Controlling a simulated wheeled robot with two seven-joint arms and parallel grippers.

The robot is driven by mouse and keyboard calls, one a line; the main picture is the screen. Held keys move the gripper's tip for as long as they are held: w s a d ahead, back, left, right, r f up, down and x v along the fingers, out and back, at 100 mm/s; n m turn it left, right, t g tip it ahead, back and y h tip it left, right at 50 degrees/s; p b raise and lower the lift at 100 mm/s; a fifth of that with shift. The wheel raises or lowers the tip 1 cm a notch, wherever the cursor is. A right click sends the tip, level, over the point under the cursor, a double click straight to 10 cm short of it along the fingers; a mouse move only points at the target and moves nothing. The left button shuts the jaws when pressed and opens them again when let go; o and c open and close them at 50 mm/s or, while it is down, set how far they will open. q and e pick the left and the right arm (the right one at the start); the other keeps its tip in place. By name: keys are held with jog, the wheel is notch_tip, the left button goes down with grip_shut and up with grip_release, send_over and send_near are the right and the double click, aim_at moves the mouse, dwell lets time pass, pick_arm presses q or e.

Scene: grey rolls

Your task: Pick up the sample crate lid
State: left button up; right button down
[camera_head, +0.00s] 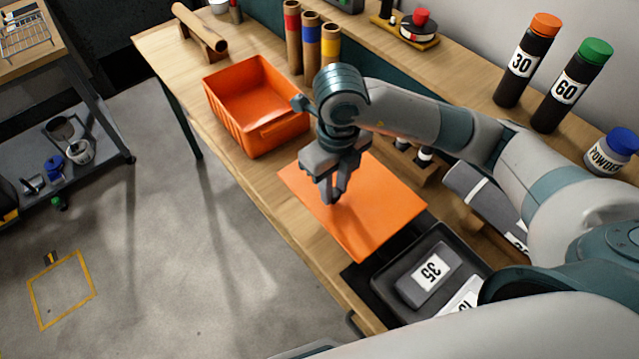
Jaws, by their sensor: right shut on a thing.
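The sample crate lid is a flat orange panel (375,222) over the wooden bench, in the middle of the head view. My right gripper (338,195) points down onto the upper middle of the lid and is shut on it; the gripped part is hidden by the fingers. I cannot tell whether the lid touches the bench or hangs just above it. An open orange crate (262,108) stands on the bench to the left of the lid, apart from it. My left gripper is not in view.
Tubes with red, blue and yellow bands (311,45) stand behind the crate. Bottles 30 (522,65) and 60 (570,90) stand on the back shelf. The floor at left is mostly clear.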

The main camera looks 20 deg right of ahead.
jog(key=s+r, duration=0.1)
jog(key=s+d+r, duration=0.1)
jog(key=s, duration=0.1)
jog(key=s+d+r, duration=0.1)
jog(key=s, duration=0.1)
jog(key=shift+r+b, duration=0.15)
jog(key=shift+b, duration=0.15)
jog(key=shift+w, duration=0.15)
